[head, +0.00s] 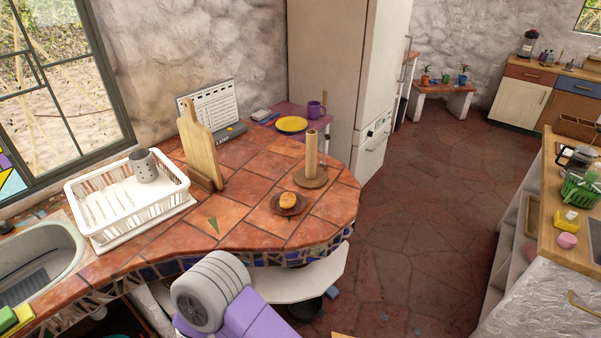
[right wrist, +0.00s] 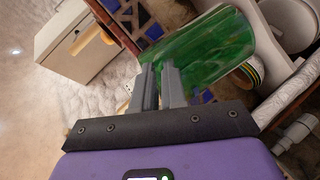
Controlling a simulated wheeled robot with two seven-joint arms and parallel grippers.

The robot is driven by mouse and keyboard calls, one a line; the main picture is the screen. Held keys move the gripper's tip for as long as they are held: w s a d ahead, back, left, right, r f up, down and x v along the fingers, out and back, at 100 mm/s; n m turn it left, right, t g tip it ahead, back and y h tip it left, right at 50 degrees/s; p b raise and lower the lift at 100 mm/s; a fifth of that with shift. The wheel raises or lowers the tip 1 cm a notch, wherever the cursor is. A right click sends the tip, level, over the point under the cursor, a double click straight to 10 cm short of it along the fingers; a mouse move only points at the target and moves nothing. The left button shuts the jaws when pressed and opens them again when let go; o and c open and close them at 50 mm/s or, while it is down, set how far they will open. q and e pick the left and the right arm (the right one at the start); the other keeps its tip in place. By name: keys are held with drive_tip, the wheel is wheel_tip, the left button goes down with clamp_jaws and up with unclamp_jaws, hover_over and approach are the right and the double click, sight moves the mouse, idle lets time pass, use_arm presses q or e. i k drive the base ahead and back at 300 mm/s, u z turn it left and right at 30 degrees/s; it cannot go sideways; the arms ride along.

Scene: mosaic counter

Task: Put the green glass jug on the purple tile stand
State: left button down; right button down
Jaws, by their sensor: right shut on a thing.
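The green glass jug (right wrist: 212,45) shows in the right wrist view, just beyond the fingertips. My right gripper (right wrist: 158,70) is shut on it at its near left side; the exact contact is partly hidden. The jug lies tilted in that picture. In the head view I cannot see the jug or either gripper; only a purple and grey part of my own arm shows at the bottom. A purple surface (head: 289,112) stands behind the tiled counter, by the fridge. I cannot tell whether it is the purple tile stand.
The tiled counter (head: 240,160) holds a white dish rack (head: 100,226), a cutting board (head: 200,148), a paper towel holder (head: 311,155) and a bread roll on a plate (head: 287,203). Open floor lies right.

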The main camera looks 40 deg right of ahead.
sight(297, 111)
drive_tip(key=z, duration=2.6)
drive_tip(key=i, duration=5.4)
drive_tip(key=u, duration=2.65)
